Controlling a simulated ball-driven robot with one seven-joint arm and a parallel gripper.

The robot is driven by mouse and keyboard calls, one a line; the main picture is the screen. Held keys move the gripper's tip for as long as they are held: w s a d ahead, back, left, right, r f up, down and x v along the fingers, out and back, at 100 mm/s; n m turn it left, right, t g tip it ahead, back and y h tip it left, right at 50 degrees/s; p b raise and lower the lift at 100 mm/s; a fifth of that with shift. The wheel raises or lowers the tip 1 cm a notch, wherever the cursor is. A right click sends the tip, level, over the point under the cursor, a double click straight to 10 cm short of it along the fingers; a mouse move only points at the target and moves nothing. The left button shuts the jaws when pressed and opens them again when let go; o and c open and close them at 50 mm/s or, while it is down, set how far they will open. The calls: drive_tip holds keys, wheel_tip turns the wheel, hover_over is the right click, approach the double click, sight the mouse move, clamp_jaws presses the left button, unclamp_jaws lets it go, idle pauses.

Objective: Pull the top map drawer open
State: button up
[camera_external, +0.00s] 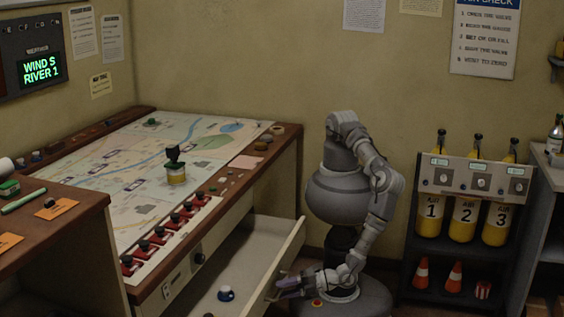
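The top map drawer (248,247) is pulled out from the front of the map console (150,160). Its light interior is visible, with a dark-blue and white knob-like object (226,293) inside. My gripper (277,291) is low at the drawer's front panel, on its outer side, close to the handle area. The fingers look purplish and small. I cannot tell whether they are closed on the handle or only touching or near it. The drawer's lower front end is cut off by the picture's bottom edge.
A row of red switches (172,222) lines the console's front edge above the drawer. A rack with numbered yellow cylinders (464,217) and orange cones (453,277) stands right of my base. A wooden desk (50,240) is at the left.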

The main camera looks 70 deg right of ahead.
drive_tip(key=p+v, duration=0.2)
drive_tip(key=v, duration=0.6)
drive_tip(key=w+d+r+m+g+h+p, duration=0.1)
drive_tip(key=w+d+r+m+g+h, duration=0.3)
drive_tip(key=m, duration=0.7)
drive_tip(key=w+d+f+m+g+h+p, duration=0.15)
drive_tip(key=m+h, duration=0.35)
drive_tip(key=m, duration=0.6)
drive_tip(key=w+a+r+m+g+y+p, duration=0.1)
drive_tip(key=a+r+m+g+y, duration=0.4)
drive_tip(key=m, duration=1.3)
drive_tip(key=a+f, duration=0.1)
drive_tip(key=f, duration=0.1)
drive_tip(key=w+a+f+g+h+b, duration=0.1)
drive_tip(key=f, duration=0.1)
drive_tip(key=a+f+g+h+b, duration=0.1)
drive_tip(key=f, duration=0.1)
drive_tip(key=shift+w+a+f, duration=0.2)
drive_tip(key=shift+w+f, duration=0.05)
drive_tip(key=shift+w, duration=0.05)
